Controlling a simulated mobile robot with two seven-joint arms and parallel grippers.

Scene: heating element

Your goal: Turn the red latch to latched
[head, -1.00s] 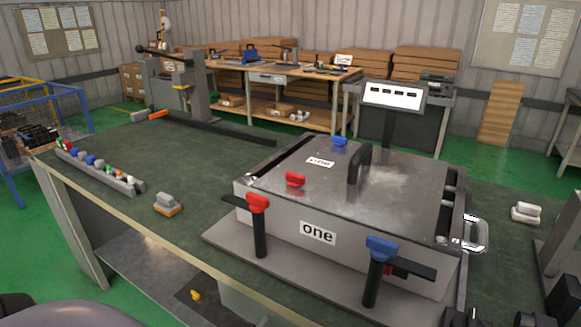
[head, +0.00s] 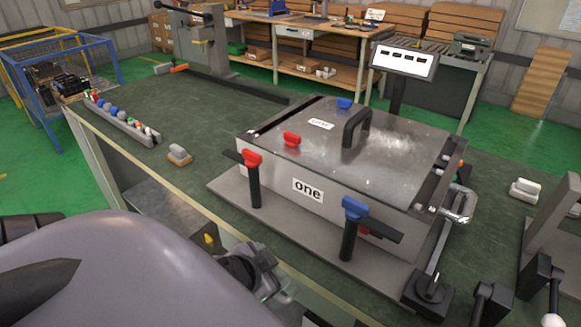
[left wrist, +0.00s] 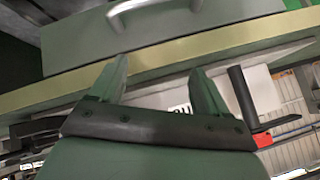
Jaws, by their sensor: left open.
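The red latch (head: 252,157) is a red handle on a black upright post at the front left of the metal box. Its flat dark bar points out to the left, along the box front. In the left wrist view the red latch (left wrist: 262,139) appears upside down at the lower right, beyond the fingers. My left gripper (left wrist: 158,68) is open, with nothing between its fingers. It is near the table's front edge, apart from the latch. In the head view my left arm fills the lower left, and the fingers are not clear. My right gripper is not in view.
A blue latch (head: 355,208) stands at the box's front right. The box lid (head: 390,150) carries a black handle, a red knob (head: 292,139) and a blue knob. Levers stand at the right. A strip of small parts (head: 120,118) lies left; the table between is mostly clear.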

